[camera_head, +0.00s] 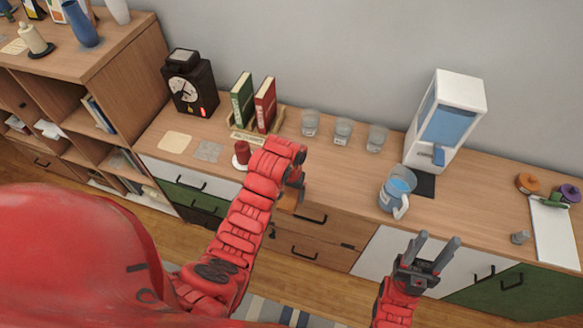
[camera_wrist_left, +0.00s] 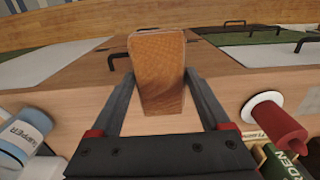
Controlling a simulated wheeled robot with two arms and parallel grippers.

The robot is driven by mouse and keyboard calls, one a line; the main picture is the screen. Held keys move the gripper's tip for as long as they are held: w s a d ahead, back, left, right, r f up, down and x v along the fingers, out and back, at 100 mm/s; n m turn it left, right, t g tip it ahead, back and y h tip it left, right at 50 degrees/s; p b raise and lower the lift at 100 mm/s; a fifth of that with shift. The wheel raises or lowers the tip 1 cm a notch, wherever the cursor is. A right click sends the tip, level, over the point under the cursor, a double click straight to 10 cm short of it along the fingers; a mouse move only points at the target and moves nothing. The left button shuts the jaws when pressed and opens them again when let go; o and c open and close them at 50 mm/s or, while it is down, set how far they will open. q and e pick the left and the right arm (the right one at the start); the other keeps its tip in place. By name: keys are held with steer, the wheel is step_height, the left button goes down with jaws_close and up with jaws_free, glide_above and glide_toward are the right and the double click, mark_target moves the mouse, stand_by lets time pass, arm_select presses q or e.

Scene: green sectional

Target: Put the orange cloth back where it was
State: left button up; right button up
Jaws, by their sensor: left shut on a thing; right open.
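The orange cloth (camera_wrist_left: 157,62) is a folded, textured piece between the fingers of my left gripper (camera_wrist_left: 160,88) in the left wrist view. The fingers are shut on it, and it hangs out past their tips. In the head view a small part of the cloth (camera_head: 287,202) shows below my left wrist, at the counter's front edge above the wooden drawers. My left arm hides most of that gripper there. My right gripper (camera_head: 437,247) is open and empty, in front of the white cabinet front.
A beige square (camera_head: 174,142) and a grey square (camera_head: 207,151) lie flat at left. Bare counter shows between candle and pitcher.

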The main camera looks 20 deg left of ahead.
arm_select(q)
steer(key=w+a+b, duration=0.1)
steer(key=w+b, duration=0.2)
steer(key=b, duration=0.1)
steer(key=w+a+f+b, duration=0.1)
steer(key=w+b, duration=0.2)
steer(key=w, duration=0.1)
steer(key=w+a+f+b, duration=0.1)
steer(key=w+b, duration=0.3)
steer(key=shift+w+b, duration=0.1)
steer(key=shift+b, duration=0.25)
steer(key=shift+w+a+r, duration=0.15)
steer(key=shift+w+a, duration=0.05)
steer(key=shift+w, duration=0.3)
steer(key=shift+w+a+r, duration=0.1)
steer(key=shift+w+a, duration=0.05)
steer(key=shift+w, duration=0.3)
steer(key=shift+w+a+b, duration=0.2)
steer(key=shift+w+b, duration=0.1)
steer(key=shift+w, duration=0.35)
steer(key=shift+s+f+p, duration=0.1)
steer(key=shift+f+p, duration=0.45)
steer(key=shift+f, duration=1.25)
steer(key=shift+f, duration=0.1)
steer(key=o, duration=1.3)
